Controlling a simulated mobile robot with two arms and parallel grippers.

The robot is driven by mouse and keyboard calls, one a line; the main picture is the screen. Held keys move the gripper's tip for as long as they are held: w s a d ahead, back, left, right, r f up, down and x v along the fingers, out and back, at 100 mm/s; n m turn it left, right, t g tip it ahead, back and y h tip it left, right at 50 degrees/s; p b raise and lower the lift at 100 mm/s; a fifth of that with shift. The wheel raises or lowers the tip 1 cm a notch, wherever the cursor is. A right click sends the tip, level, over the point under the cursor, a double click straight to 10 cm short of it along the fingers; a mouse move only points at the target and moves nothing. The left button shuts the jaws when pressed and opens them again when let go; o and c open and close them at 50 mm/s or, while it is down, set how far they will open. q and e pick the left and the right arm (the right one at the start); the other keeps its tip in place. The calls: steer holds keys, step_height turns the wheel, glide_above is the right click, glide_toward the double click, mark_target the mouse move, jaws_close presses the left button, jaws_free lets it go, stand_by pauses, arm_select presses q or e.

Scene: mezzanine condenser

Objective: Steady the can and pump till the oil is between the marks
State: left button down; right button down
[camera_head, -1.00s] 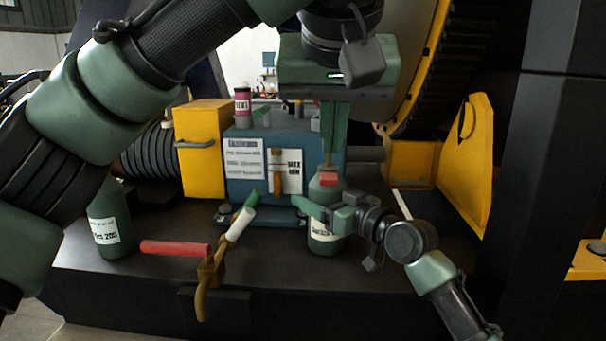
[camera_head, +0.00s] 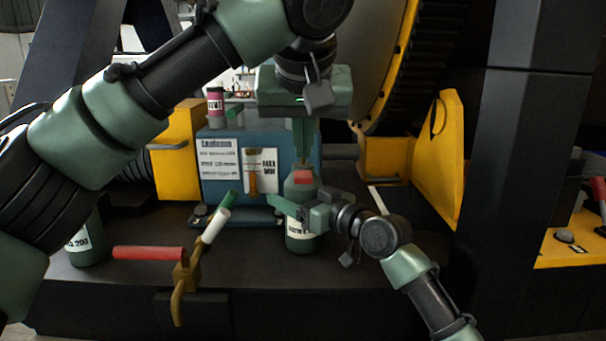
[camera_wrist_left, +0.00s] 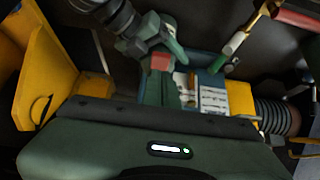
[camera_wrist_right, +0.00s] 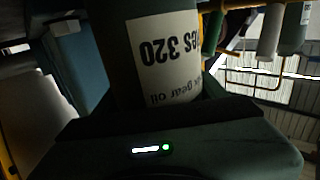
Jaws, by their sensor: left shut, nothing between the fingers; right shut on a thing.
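The green oil can (camera_head: 301,243) with a white label stands upright on the dark deck, with a red part (camera_head: 303,177) at its top. My right gripper (camera_head: 296,205) is shut on the can from the right. In the right wrist view the label reads gear oil and 320, upside down (camera_wrist_right: 165,60). My left gripper (camera_head: 303,158) is shut and empty, pointing down just above the red part; I cannot tell if they touch. The sight gauge (camera_head: 252,165) on the blue housing (camera_head: 220,182) has MAX and MIN labels. Amber shows in its lower part; its exact level is too small to read.
A brass tap (camera_head: 184,275) with a red handle (camera_head: 148,253) and a white-green lever (camera_head: 216,225) stands in front. Another green bottle (camera_head: 86,243) is at left, partly behind my left arm. A pink tin (camera_head: 215,103) sits on the housing. A yellow bracket (camera_head: 436,150) stands at right.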

mark_target(303, 182)
arm_select(q)
steer(key=shift+x, duration=2.7)
steer(key=shift+f, duration=0.15)
steer(key=shift+f, duration=1.45)
steer(key=s, duration=0.1)
steer(key=s+r, duration=0.1)
steer(key=s, duration=0.1)
steer(key=shift+r, duration=0.1)
steer(key=v, duration=1.2)
